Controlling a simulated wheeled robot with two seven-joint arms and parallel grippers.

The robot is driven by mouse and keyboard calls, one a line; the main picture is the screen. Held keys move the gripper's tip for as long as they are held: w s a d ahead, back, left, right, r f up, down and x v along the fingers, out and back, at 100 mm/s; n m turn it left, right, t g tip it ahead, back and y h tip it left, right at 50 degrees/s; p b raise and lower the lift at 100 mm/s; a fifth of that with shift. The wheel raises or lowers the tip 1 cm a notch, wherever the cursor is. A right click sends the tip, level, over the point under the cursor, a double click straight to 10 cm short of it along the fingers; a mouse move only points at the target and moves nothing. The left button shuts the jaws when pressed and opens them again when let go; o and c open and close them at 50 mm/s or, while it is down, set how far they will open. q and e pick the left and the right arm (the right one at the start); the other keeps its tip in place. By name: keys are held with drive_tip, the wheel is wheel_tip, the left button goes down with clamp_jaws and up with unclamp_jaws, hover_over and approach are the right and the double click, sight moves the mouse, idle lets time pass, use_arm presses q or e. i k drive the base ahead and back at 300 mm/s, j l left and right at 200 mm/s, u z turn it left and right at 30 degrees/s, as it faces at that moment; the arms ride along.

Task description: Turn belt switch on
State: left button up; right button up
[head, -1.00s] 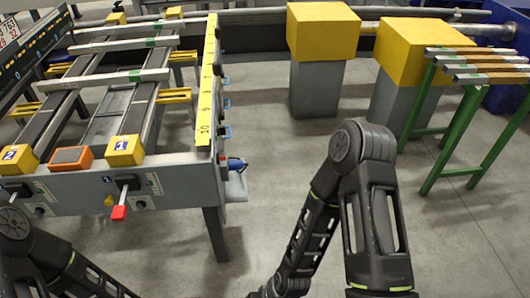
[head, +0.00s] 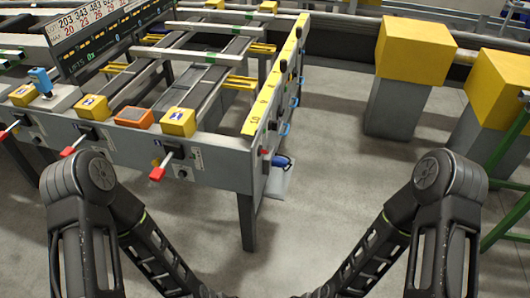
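The runout table (head: 215,155) stands at the left, its grey front panel facing me. Three levers with red handles stick out of that panel: one at the far left (head: 9,132), one in the middle (head: 72,146) and one at the right (head: 158,173). Yellow blocks sit on the panel's top edge above them, and an orange block (head: 134,117) sits between two of these. Which lever is the belt switch I cannot tell. Both my arms reach in from the bottom, their forearms pointing down to the bottom middle. Neither gripper is in view.
A blue-handled part (head: 281,161) sticks out at the table's right corner. Two grey pillars with yellow tops (head: 414,48) stand at the back right, by a green frame (head: 508,213). A display board (head: 95,35) stands at the back left. The floor in the middle is clear.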

sight(260, 151)
drive_tip(key=u, duration=0.35)
drive_tip(key=i+l+u, duration=0.1)
drive_tip(key=l+u, duration=0.15)
drive_tip(key=u, duration=0.15)
drive_tip(key=i+l+u, duration=0.1)
drive_tip(key=l+u, duration=0.15)
drive_tip(key=u, duration=0.15)
drive_tip(key=l+u, duration=0.55)
drive_tip(key=u, duration=0.2)
drive_tip(key=l+u, duration=0.1)
drive_tip(key=l, duration=0.35)
drive_tip(key=k+l+u, duration=0.1)
drive_tip(key=l, duration=0.35)
drive_tip(key=k+l, duration=0.1)
drive_tip(key=l, duration=0.35)
drive_tip(key=k+l+u, duration=0.15)
drive_tip(key=l, duration=0.3)
drive_tip(key=l+u, duration=0.1)
drive_tip(key=l, duration=0.35)
drive_tip(key=k+l+u, duration=0.1)
drive_tip(key=l, duration=0.35)
drive_tip(key=k+l+u, duration=0.1)
drive_tip(key=l, duration=0.3)
drive_tip(key=k+l, duration=0.25)
drive_tip(key=l, duration=0.15)
drive_tip(key=k+l, duration=0.1)
drive_tip(key=l, duration=0.2)
drive_tip(key=k+l, duration=0.15)
drive_tip(key=l, duration=0.15)
drive_tip(key=u, duration=0.05)
